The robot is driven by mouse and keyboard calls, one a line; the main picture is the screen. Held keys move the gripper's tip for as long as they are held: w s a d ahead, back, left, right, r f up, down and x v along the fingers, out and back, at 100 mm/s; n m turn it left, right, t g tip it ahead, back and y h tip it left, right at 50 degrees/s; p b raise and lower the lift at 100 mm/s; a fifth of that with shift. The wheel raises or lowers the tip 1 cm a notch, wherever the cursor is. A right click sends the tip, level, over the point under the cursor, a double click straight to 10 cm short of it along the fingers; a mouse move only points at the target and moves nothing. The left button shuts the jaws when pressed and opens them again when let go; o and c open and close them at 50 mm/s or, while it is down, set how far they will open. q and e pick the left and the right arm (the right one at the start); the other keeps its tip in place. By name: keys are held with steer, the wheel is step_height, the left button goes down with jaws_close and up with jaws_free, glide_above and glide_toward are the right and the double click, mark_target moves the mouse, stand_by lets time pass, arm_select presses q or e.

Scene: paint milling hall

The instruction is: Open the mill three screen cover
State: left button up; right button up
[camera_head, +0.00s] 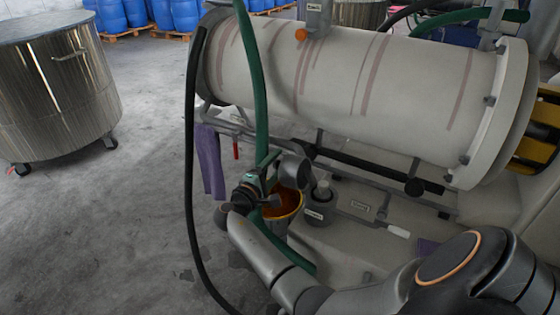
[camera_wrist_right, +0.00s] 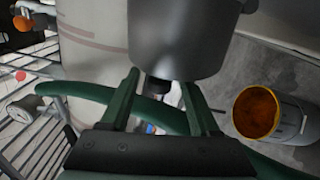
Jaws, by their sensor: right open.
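The mill is a long pale drum (camera_head: 350,85) with reddish streaks, lying across the head view. Below it is a dark grey round part (camera_head: 294,169), possibly the screen cover; I cannot read a label on it. In the right wrist view a dark grey cylinder (camera_wrist_right: 182,40) fills the top centre, with a small dark stub under it. My right gripper (camera_head: 268,172) is beside the grey part. Its green fingers (camera_wrist_right: 160,82) are spread, with the stub showing between them; contact cannot be told. My left gripper is out of view.
A bucket of orange paint (camera_wrist_right: 257,112) stands on the floor near the gripper. Green hose (camera_head: 254,80) and black hose (camera_head: 190,130) hang close by. A purple cloth (camera_head: 211,160) hangs on the frame. A steel tank (camera_head: 58,90) stands left; the floor between is clear.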

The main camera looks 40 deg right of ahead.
steer(key=shift+d, duration=0.1)
stand_by(0.3)
jaws_close()
stand_by(0.4)
stand_by(0.9)
